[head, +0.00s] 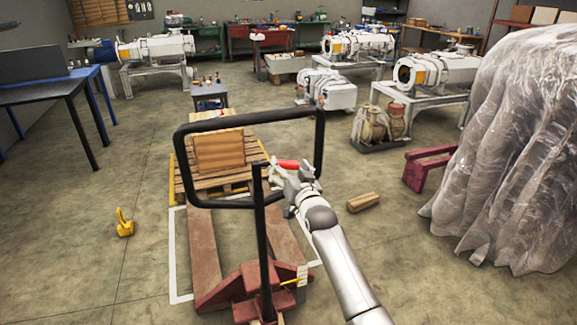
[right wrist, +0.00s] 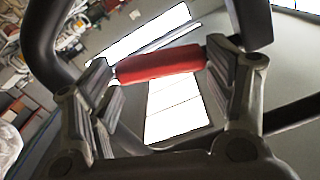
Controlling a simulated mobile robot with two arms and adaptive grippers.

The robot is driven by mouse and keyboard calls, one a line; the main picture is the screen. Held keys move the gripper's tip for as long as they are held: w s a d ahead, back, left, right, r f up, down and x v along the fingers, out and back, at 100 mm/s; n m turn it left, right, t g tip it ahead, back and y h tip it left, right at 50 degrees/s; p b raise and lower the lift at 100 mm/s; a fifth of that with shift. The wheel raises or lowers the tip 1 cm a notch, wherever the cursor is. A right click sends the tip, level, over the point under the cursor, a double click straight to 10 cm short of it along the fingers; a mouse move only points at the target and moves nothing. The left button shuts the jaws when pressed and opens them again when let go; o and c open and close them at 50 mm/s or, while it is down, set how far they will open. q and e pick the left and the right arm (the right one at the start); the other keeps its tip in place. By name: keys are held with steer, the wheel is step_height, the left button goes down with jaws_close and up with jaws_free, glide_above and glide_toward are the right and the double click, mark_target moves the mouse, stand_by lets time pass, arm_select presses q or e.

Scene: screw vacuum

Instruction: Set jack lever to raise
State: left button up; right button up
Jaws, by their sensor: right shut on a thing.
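The pallet jack (head: 248,285) stands in front of me, with a black loop handle (head: 322,140) on an upright black shaft (head: 263,235). Its red jack lever (head: 289,164) sits inside the loop near the shaft top. My right gripper (head: 283,176) reaches in from the right and is shut on the lever. In the right wrist view the lever (right wrist: 160,66) spans the space between the two fingers (right wrist: 160,85), touching or nearly touching both. My left gripper is not in view.
A wooden pallet with a crate (head: 218,150) lies ahead of the forks (head: 203,240). A wooden block (head: 362,202) and a yellow object (head: 124,223) lie on the floor. A plastic-draped bulk (head: 520,150) stands at right, a blue-legged table (head: 50,85) at left.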

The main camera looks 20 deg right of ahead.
steer(key=shift+f, duration=0.1)
steer(key=o, duration=1.4)
steer(key=shift+o, duration=0.2)
steer(key=s, duration=1.2)
steer(key=shift+d, duration=0.2)
